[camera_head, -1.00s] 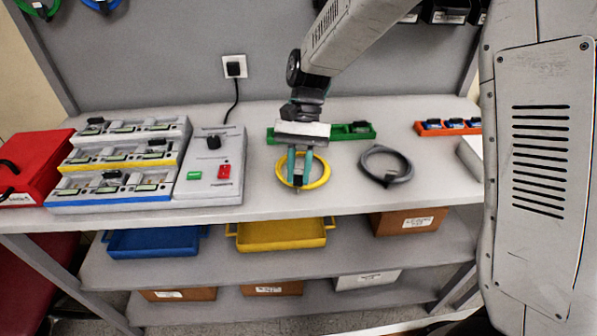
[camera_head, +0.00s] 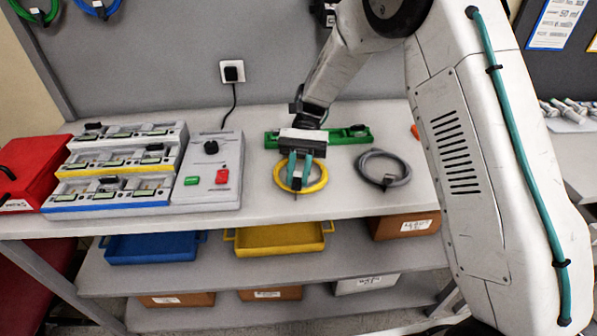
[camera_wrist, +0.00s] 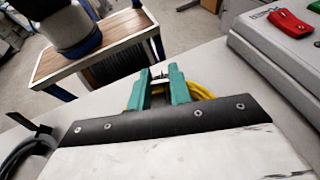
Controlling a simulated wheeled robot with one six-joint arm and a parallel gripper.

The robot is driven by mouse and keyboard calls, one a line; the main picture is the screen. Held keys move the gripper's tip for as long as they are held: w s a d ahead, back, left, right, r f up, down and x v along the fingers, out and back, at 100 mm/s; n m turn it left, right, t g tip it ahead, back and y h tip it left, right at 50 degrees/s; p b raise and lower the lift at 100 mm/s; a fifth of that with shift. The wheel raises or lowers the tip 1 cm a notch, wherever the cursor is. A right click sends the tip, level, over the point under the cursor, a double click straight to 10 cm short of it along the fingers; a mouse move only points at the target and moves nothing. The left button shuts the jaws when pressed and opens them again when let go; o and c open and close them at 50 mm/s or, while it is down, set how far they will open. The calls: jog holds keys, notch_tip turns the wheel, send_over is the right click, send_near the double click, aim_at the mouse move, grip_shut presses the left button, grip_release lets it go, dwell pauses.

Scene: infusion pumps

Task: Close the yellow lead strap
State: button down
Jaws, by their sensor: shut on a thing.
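The yellow lead (camera_head: 317,184) lies coiled on the bench top, to the right of the grey control box. My gripper (camera_head: 294,187) reaches down at the near part of the coil. In the wrist view, its teal fingers (camera_wrist: 160,88) are shut on a small pale and dark piece, which seems to be the strap (camera_wrist: 160,80). The yellow coil (camera_wrist: 197,91) shows behind and beside the fingers. The fingers hide much of the strap, so I cannot tell whether it is closed.
A grey coiled lead (camera_head: 384,168) lies to the right, and a green rack (camera_head: 350,135) stands behind. The control box (camera_head: 210,172) with green and red switches and the tiered pump rack (camera_head: 120,165) are left. A yellow tray (camera_head: 280,238) sits on the shelf below.

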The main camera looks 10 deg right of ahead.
dwell(0.4)
jog(key=c, duration=1.3)
grip_release()
jog(key=shift+w, duration=0.1)
jog(key=v, duration=0.7)
jog(key=shift+w+d, duration=0.1)
jog(key=shift+w, duration=0.1)
jog(key=shift+w+r, duration=0.1)
